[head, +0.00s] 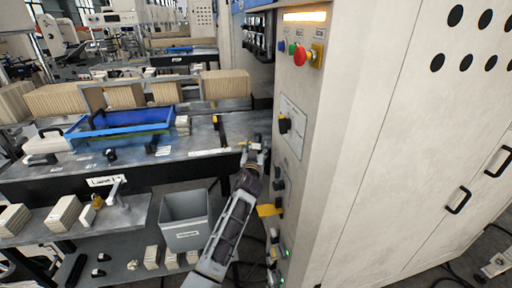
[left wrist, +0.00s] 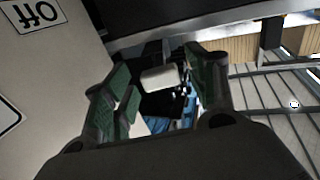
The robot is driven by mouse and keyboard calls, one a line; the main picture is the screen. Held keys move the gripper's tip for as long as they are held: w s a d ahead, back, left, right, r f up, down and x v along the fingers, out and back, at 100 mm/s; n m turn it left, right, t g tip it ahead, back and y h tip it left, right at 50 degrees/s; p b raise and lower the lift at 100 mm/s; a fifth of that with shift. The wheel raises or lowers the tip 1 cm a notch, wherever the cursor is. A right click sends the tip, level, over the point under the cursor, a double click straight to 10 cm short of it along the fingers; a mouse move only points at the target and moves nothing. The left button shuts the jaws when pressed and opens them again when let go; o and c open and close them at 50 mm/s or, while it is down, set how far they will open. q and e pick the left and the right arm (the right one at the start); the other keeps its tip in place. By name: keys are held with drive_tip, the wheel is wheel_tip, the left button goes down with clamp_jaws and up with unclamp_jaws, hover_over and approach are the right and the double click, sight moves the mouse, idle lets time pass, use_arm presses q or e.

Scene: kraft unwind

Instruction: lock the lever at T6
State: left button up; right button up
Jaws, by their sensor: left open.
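My left gripper (head: 254,149) is beside the cream cabinet's control face, above the edge of the grey bench. In the left wrist view its two green-padded fingers (left wrist: 160,92) are spread apart. A pale, rounded block (left wrist: 158,77) on a dark mount shows between the fingers; I cannot tell whether it is the lever or whether it touches them. On the control face are a black knob (head: 284,125) on a white plate and a yellow tag (head: 269,210) lower down. No T6 mark is legible, so I cannot single out the lever. My right gripper is not in view.
The cream cabinet (head: 385,130) fills the right side, with a red button (head: 300,56) high on its narrow face. A blue tray (head: 130,121) lies on the bench. A grey bin (head: 186,219) stands left of my arm. Cables hang low beside the cabinet.

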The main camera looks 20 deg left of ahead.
use_arm(q)
drive_tip(key=shift+x, duration=0.8)
clamp_jaws()
